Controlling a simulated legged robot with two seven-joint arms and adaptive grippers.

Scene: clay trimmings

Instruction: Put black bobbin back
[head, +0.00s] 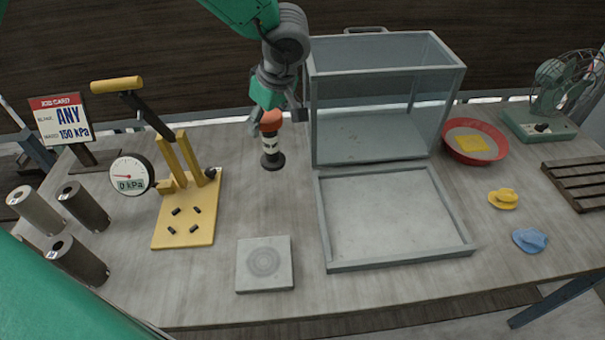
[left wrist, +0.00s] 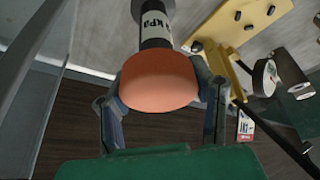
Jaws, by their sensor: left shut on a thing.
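A black bobbin (head: 271,160) with a white lettered band and an orange knob on top is upright near the table's middle, left of the glass case. My left gripper (head: 272,116) is shut on its orange knob from above. In the left wrist view the orange knob (left wrist: 158,80) sits between the two fingers, with the band's letters "kPa" beyond it. I cannot tell whether the bobbin's foot touches the table. My right gripper is not in view.
A yellow lever stand (head: 187,225) and a gauge (head: 131,175) stand to the left, beside several cylinders (head: 86,206). A grey square plate (head: 264,281) lies in front. A glass case (head: 385,100) and framed tray (head: 395,257) are right. A red bowl (head: 476,155) is farther right.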

